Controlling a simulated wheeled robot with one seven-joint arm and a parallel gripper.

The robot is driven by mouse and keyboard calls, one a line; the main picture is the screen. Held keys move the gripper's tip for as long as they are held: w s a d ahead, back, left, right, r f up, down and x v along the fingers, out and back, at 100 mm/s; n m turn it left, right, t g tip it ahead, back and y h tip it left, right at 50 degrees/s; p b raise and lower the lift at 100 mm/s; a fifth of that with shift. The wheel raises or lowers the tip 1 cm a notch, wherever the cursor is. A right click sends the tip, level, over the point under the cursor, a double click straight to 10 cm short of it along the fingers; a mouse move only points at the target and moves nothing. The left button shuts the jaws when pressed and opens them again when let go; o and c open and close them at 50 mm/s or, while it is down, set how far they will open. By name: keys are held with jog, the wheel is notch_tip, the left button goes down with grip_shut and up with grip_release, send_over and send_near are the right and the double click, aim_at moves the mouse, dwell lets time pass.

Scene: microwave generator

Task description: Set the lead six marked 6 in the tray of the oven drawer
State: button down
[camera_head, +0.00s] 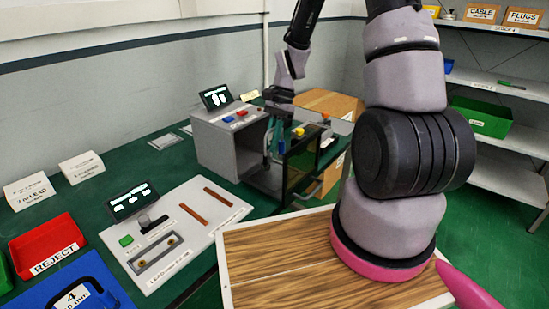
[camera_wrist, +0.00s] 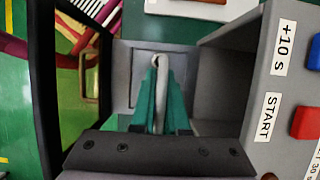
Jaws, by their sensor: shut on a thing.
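The oven (camera_head: 224,136) is a grey box on the green bench in the head view, with a display on top. Its drawer (camera_head: 301,163) is pulled out, with a dark glazed front. My gripper (camera_head: 274,150) is down over the open drawer, between its front and the oven body. In the wrist view my green fingers (camera_wrist: 157,88) are shut on a slim grey piece with a looped end, which I take as the lead (camera_wrist: 161,68). The drawer's grey tray (camera_wrist: 122,75) lies below it. I cannot read a 6 on it, nor tell whether it touches the tray.
The START button (camera_wrist: 303,124) and oven side are close at right in the wrist view; the drawer's dark frame (camera_wrist: 45,90) is close at left. A white test panel (camera_head: 172,235), red REJECT bin (camera_head: 50,238) and blue bin (camera_head: 80,290) stand on the bench.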

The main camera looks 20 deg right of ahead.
aim_at(265, 165)
jog(key=shift+f, duration=2.35)
jog(key=shift+a+f, duration=0.1)
jog(key=shift+f, duration=0.05)
jog(key=c, duration=0.9)
grip_release()
